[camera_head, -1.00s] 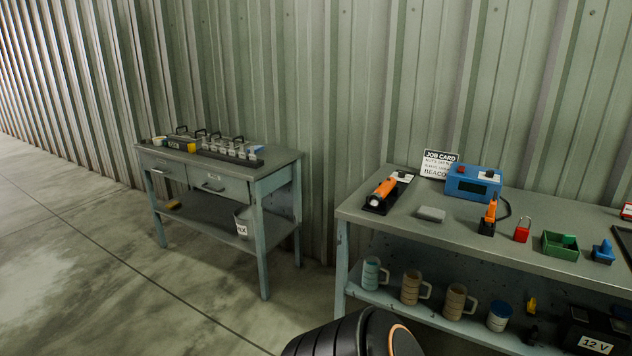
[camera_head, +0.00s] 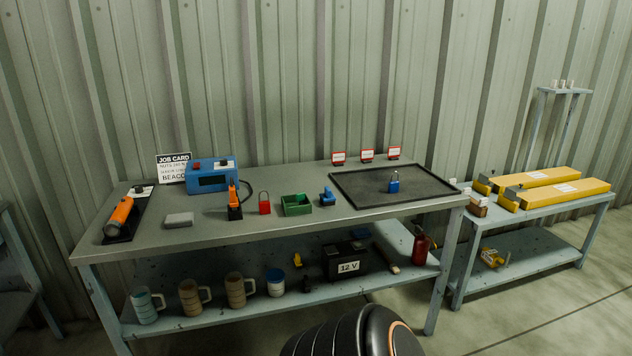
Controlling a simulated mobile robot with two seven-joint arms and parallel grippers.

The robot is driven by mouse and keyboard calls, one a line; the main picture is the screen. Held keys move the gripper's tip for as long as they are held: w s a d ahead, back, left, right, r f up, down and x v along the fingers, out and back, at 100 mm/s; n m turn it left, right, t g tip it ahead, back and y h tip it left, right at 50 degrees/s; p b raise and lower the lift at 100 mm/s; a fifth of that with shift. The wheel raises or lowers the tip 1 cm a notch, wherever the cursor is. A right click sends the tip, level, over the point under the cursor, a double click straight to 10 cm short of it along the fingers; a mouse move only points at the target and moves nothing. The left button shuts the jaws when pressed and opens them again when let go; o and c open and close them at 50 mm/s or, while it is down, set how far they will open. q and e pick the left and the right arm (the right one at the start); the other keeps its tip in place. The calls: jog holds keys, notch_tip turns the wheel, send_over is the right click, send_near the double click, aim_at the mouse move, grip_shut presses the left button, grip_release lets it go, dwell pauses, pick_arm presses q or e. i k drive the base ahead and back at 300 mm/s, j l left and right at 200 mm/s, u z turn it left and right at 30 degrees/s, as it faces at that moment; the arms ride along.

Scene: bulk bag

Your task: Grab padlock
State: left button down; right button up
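A red padlock (camera_head: 265,207) with a metal shackle stands upright on the grey workbench (camera_head: 165,238), between an orange-and-black tool (camera_head: 235,208) and a green bin (camera_head: 297,208). A second padlock, blue (camera_head: 394,185), stands on the black mat (camera_head: 437,185) at the bench's right end. Neither of my grippers is in view. A dark rounded part with a copper-coloured ring at the bottom centre is mine.
A blue device (camera_head: 211,178), a job card (camera_head: 172,163), an orange torch (camera_head: 121,215) and a small blue item (camera_head: 327,197) share the benchtop. The lower shelf holds mugs (camera_head: 190,297) and a 12 V battery (camera_head: 345,262). A lower bench (camera_head: 460,262) with yellow bars (camera_head: 555,193) stands right. Floor is clear at lower right.

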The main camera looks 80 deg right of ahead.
aim_at(394, 186)
jog(key=z, duration=3.1)
jog(key=i+l+u, duration=0.1)
jog(key=i+u, duration=0.2)
jog(key=i, duration=0.4)
